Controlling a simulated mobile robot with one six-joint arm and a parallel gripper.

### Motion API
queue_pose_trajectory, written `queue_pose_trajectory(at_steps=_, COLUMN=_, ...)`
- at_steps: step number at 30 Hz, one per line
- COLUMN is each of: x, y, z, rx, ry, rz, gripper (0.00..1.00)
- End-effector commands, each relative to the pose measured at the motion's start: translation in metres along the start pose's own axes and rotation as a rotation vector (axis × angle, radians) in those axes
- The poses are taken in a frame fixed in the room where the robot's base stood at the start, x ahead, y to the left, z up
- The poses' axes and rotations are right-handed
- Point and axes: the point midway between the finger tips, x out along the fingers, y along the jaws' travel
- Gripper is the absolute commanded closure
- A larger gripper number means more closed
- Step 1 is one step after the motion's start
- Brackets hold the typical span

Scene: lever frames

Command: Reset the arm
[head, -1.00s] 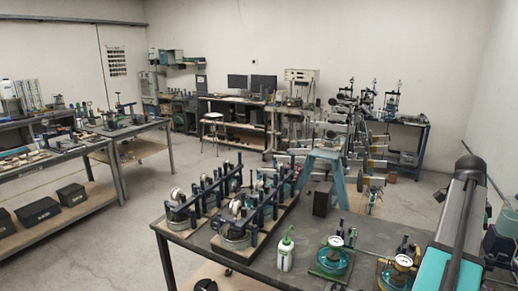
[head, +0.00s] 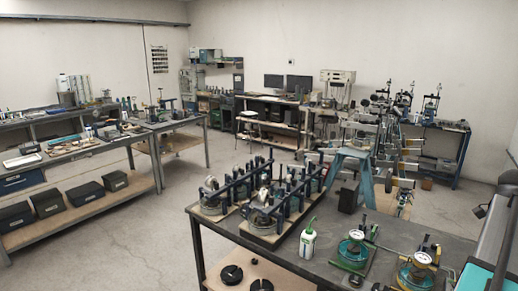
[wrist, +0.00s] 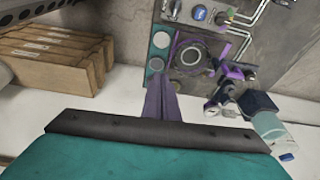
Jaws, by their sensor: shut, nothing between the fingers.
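My gripper (wrist: 162,100) shows in the wrist view as two narrow purple-grey fingers held together beyond a dark bar and a teal body. The fingers are shut and nothing is between them. In the head view only part of my teal and dark arm shows at the lower right edge, and the gripper is out of that view.
The wrist view shows wooden boxes (wrist: 50,58) at left and a clear bottle (wrist: 273,132) at right. In the head view, a dark workbench (head: 222,232) holds gauge fixtures and a white bottle (head: 308,243). Another bench (head: 140,165) stands left. Open floor (head: 120,245) lies between them.

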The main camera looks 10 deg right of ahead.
Motion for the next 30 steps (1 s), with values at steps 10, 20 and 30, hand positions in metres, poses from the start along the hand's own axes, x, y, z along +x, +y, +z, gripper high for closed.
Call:
queue_pose_trajectory(at_steps=10, x=0.017, y=-0.012, z=0.058, rx=-0.162, ry=-0.017, rz=-0.02, gripper=1.0)
queue_pose_trajectory(at_steps=20, x=0.046, y=-0.021, z=0.172, rx=-0.473, ry=-0.045, rz=-0.062, gripper=1.0)
queue_pose_trajectory(at_steps=30, x=0.079, y=-0.004, z=0.315, rx=-0.877, ry=-0.074, rz=-0.119, gripper=1.0)
